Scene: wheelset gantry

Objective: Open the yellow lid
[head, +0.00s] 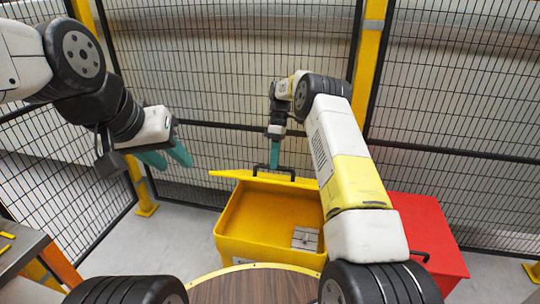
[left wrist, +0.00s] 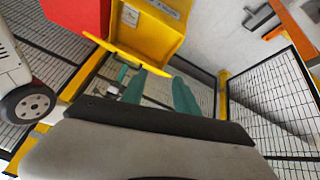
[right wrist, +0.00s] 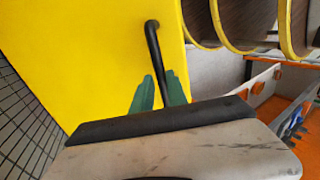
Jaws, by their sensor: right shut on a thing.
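The yellow bin (head: 245,245) stands on the floor ahead, behind a round wooden top. Its yellow lid (head: 225,174) is raised, seen nearly edge-on at the back of the bin, and the inside shows. The lid's black handle (head: 288,171) is between the fingers of my right gripper (head: 275,166). In the right wrist view my right gripper (right wrist: 158,92) is shut on the black handle (right wrist: 153,45), with the yellow lid face (right wrist: 110,60) behind it. My left gripper (head: 168,158) is open and empty, in the air left of the bin; its fingers are apart in the left wrist view (left wrist: 155,90).
A grey metal piece (head: 305,238) lies inside the bin. A red bin (head: 425,225) with a black handle stands to the right. A wooden round top (head: 250,287) is in front. Mesh fencing with yellow posts (head: 368,45) closes off the back. Floor left of the bin is clear.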

